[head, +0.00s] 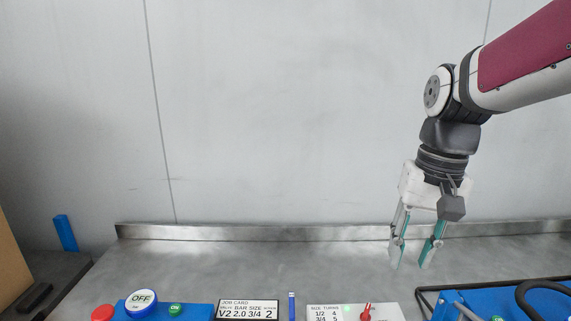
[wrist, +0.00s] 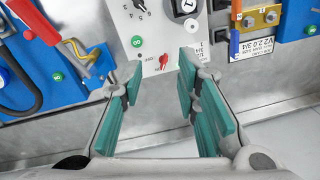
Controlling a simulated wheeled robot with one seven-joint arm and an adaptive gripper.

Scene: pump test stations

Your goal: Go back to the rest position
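My gripper (head: 413,256) hangs from my arm at the right of the head view, fingers pointing down, above the metal table (head: 200,270). Its two teal fingers are apart with nothing between them. In the wrist view my gripper (wrist: 160,95) is also open and empty. Beyond its fingertips lies a light grey panel (wrist: 155,45) with a red knob (wrist: 164,62) and a green button. The fingers look clear of the panel.
A raised metal lip (head: 300,233) runs along the wall. The table's middle is bare.

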